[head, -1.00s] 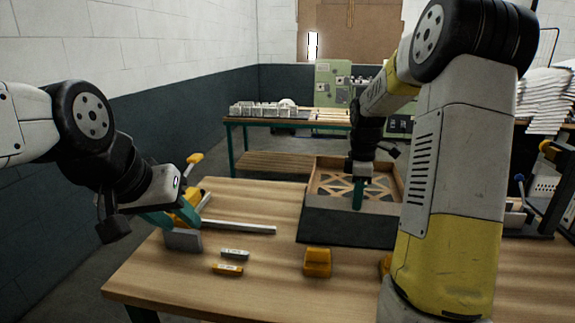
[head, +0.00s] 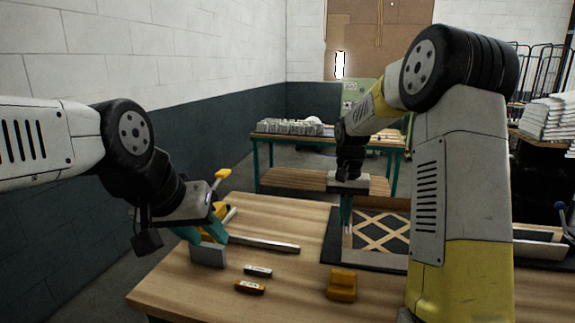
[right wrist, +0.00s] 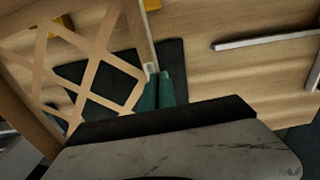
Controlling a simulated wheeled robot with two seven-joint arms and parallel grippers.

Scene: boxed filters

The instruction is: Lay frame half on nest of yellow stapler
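The frame half (head: 381,229) is a pale wooden lattice with a wooden edge, over a dark mat (head: 334,250). It fills the left of the right wrist view (right wrist: 98,75). My right gripper (head: 346,222) has its green fingers close together at the frame's left edge, apparently shut on it; the fingertips (right wrist: 157,92) cover the contact. My left gripper (head: 201,233) has its fingers apart, beside an upright grey block (head: 208,256). A yellow block (head: 341,285) stands in front of the mat. I cannot tell which yellow thing is the stapler, nor make out its nest.
A grey metal bar (head: 265,244) lies on the wooden table (head: 285,215). Yellow-handled things (head: 221,174) stand behind my left gripper.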

